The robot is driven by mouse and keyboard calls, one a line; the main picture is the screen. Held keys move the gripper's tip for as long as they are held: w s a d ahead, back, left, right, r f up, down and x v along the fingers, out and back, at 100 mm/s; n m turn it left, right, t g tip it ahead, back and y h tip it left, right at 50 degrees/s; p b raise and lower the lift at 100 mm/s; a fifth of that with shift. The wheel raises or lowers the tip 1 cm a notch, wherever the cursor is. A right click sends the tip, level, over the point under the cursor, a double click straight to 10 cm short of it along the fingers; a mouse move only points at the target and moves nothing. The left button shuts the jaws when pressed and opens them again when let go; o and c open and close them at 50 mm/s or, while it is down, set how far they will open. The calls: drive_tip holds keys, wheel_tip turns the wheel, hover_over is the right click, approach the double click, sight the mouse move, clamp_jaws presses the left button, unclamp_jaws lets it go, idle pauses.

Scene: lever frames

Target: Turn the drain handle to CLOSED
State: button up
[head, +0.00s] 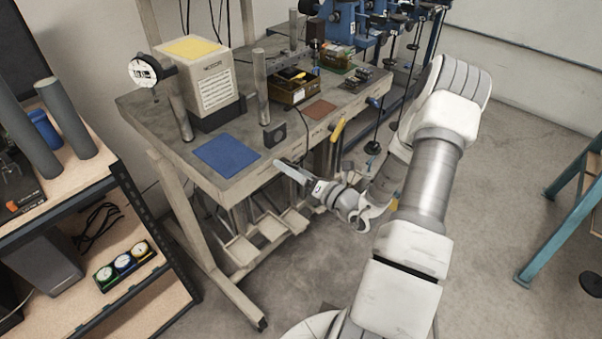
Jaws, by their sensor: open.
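A yellow lever handle (338,129) hangs at the front edge of the grey workbench (230,184), right of its middle. It looks steeply tilted. No CLOSED or drain marking is readable at this size, so I cannot tell for sure that it is the drain handle, or its setting. My gripper (282,166) is in front of the bench's front edge, left of and below the yellow handle, pointing left. It appears apart from the handle and holds nothing that I can see. The finger gap is hard to make out from this angle.
On the bench are a blue mat (227,154), a beige box (201,78), a dial gauge (143,71), grey posts (261,87) and a parts bin (293,92). A wooden shelf unit (140,293) stands left. The floor (500,190) at right is clear up to a teal frame (557,210).

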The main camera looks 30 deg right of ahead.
drive_tip(key=v, duration=1.7)
drive_tip(key=shift+s, duration=0.15)
drive_tip(key=a+r+n+g+y, duration=0.2)
drive_tip(key=a+r+n+g, duration=0.3)
drive_tip(key=a+n+g, duration=0.5)
drive_tip(key=a+r+n+g+y, duration=0.1)
drive_tip(key=a+r+n+g, duration=0.45)
drive_tip(key=n, duration=0.85)
drive_tip(key=s+a+r+n+t+h+p, duration=0.1)
drive_tip(key=s+r+n+h, duration=0.3)
drive_tip(key=r+n, duration=0.4)
drive_tip(key=s+a+r+n+t+h+p, duration=0.2)
drive_tip(key=s+a+r+n+t+h, duration=0.1)
drive_tip(key=r+n, duration=0.5)
drive_tip(key=shift+s+a+r+n+h, duration=0.2)
drive_tip(key=shift+s+n+h, duration=0.3)
drive_tip(key=shift+h, duration=0.6)
